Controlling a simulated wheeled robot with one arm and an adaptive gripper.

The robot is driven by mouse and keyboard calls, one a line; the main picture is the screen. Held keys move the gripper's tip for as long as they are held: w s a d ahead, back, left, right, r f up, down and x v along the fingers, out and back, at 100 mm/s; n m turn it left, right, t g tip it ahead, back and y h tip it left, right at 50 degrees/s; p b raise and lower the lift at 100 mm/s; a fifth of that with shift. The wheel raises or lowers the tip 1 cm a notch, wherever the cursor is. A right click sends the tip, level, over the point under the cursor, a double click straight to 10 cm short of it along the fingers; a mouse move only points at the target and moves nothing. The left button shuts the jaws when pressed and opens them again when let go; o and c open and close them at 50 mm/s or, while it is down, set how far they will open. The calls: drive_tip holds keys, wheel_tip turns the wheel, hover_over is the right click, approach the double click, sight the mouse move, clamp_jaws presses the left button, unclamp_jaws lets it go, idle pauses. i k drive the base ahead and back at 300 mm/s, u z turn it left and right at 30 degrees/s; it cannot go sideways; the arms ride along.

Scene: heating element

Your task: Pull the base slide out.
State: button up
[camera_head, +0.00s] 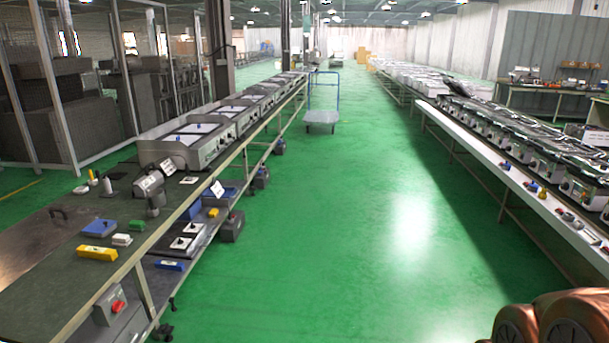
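I cannot pick out a base slide in the head view. The closest units are the grey metal appliances with flat tops, such as the one (186,145) on the left workbench (40,290). I cannot tell whether any of them has a slide or how far out it sits. My gripper is not in view.
The left bench carries a blue block (99,228), a yellow block (97,253) and small parts. A red-knobbed switch box (109,305) hangs below its edge. A long line of units (510,135) runs along the right. The green aisle (330,240) is clear up to a trolley (321,118).

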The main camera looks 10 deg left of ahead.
sight(193, 238)
drive_tip(key=u, duration=0.15)
drive_tip(key=i, duration=1.75)
drive_tip(key=u, duration=0.8)
drive_tip(key=i, duration=1.9)
drive_tip(key=u, duration=1.2)
drive_tip(key=i, duration=0.75)
drive_tip(key=u, duration=0.25)
